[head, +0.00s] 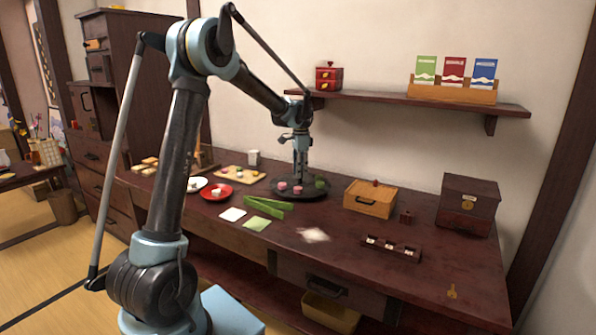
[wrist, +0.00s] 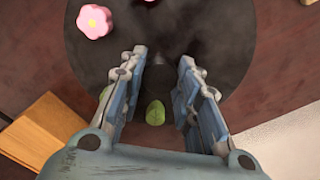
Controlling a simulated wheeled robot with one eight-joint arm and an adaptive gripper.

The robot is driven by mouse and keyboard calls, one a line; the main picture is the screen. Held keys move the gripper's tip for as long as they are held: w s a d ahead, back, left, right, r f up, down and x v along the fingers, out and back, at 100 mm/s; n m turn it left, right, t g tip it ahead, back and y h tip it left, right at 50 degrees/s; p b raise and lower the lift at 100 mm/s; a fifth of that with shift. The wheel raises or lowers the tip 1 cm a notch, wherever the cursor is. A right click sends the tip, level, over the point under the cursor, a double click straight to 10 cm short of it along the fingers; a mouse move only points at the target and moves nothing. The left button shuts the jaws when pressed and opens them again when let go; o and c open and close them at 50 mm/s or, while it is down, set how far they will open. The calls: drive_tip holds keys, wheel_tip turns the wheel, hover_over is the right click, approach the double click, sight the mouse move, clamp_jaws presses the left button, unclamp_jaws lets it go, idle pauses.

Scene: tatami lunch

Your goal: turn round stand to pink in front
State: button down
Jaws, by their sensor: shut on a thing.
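The round stand (head: 309,198) is a dark disc on the long wooden table, holding pink and green sweets. A pink sweet (head: 282,186) sits at its left and another pink one (head: 298,190) at its front; a green one (head: 320,183) is at the right. In the wrist view, the stand (wrist: 235,40) fills the upper middle, with a pink flower sweet (wrist: 95,20) at upper left and a green leaf-shaped piece (wrist: 155,112) between the fingers. My gripper (head: 300,178) points down over the stand's middle, shut on its dark centre part; the exact contact is unclear.
A wooden box (head: 370,199) stands right of the stand, a dark chest (head: 468,205) farther right. A small dark rack (head: 390,250) is at the front right. A shelf (head: 400,97) hangs above.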

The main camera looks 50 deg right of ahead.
drive_tip(key=shift+w+r, duration=0.1)
drive_tip(key=shift+w, duration=0.3)
drive_tip(key=c, duration=1.3)
unclamp_jaws()
drive_tip(key=shift+c, duration=0.2)
drive_tip(key=shift+o, duration=0.8)
drive_tip(key=shift+s, duration=0.15)
drive_tip(key=shift+s, duration=0.1)
wheel_tip(320, 180, up, 12)
drive_tip(key=shift+w, duration=0.2)
